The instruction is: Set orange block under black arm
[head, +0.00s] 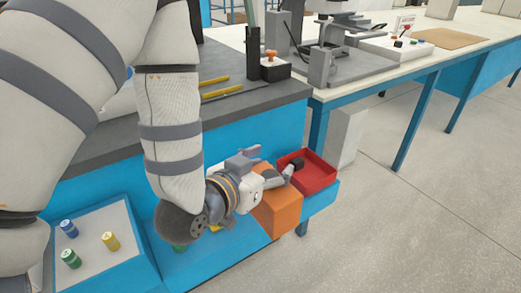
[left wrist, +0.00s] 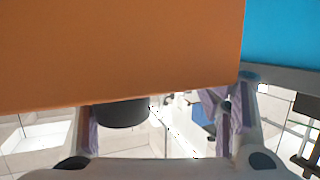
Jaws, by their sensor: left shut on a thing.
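The orange block (head: 279,215) is at the front edge of the blue workstation, just left of the red tray. In the left wrist view the orange block (left wrist: 120,50) fills most of the upper picture and covers part of the fingers. A dark round thing (left wrist: 122,113) shows just below its edge; I cannot tell what it is. I cannot clearly pick out a black arm. My right gripper is not in view.
The red tray (head: 318,173) stands on a blue ledge beside the block. Blue, yellow and green batteries stand on a pale panel (head: 90,222) at the lower left. A grey worktop (head: 270,98) lies behind my arm. The floor (head: 425,210) on the right is clear.

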